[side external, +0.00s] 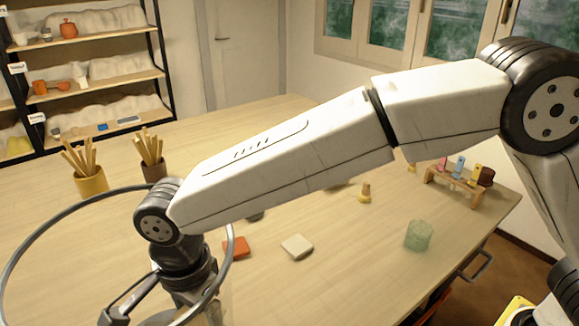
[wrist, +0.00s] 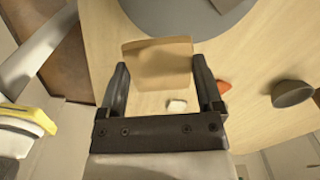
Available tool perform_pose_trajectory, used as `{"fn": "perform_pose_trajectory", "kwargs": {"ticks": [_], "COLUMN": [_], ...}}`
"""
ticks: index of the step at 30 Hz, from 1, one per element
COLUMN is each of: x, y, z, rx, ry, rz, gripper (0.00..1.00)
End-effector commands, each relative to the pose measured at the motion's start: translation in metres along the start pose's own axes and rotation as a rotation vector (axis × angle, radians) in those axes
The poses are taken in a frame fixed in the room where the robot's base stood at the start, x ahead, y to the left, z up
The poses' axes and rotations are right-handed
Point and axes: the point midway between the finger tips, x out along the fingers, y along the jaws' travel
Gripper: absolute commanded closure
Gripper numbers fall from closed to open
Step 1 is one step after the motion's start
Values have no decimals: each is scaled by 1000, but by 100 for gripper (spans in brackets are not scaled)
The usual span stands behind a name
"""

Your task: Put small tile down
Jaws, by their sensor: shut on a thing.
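A tan, square, flat tile (wrist: 157,68) is between the fingers of my gripper (wrist: 159,62) in the wrist view. The fingers are shut on its two sides, and it is held above the wooden table (wrist: 115,25). In the side view my wrist is at the lower left; the fingers are largely cut off or covered there, and I cannot make out the held tile. A pale cream tile (side external: 297,246) lies on the table; a small whitish piece (wrist: 176,105) shows below the held tile in the wrist view. An orange-red tile (side external: 236,247) lies near the cream one.
A large thin ring (side external: 52,220) stands in the side view's left foreground. A grey disc (wrist: 185,20) lies beyond the held tile in the wrist view. A dark bowl (wrist: 293,93), green glass (side external: 418,235), small rack (side external: 455,192) and brush pots (side external: 91,181) stand on the table.

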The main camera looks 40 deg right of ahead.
Motion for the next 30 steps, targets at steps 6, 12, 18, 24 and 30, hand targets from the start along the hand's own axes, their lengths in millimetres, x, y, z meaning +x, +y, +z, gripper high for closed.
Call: {"fn": "perform_pose_trajectory", "kwargs": {"ticks": [6, 12, 18, 24, 30], "x": [5, 8, 8, 8, 1], "y": [0, 0, 0, 0, 0], "z": [0, 0, 0, 0, 0], "rx": [0, 0, 0, 0, 0], "ry": [0, 0, 0, 0, -1], "rz": [0, 0, 1, 0, -1], "gripper": [77, 77, 0, 0, 0]}}
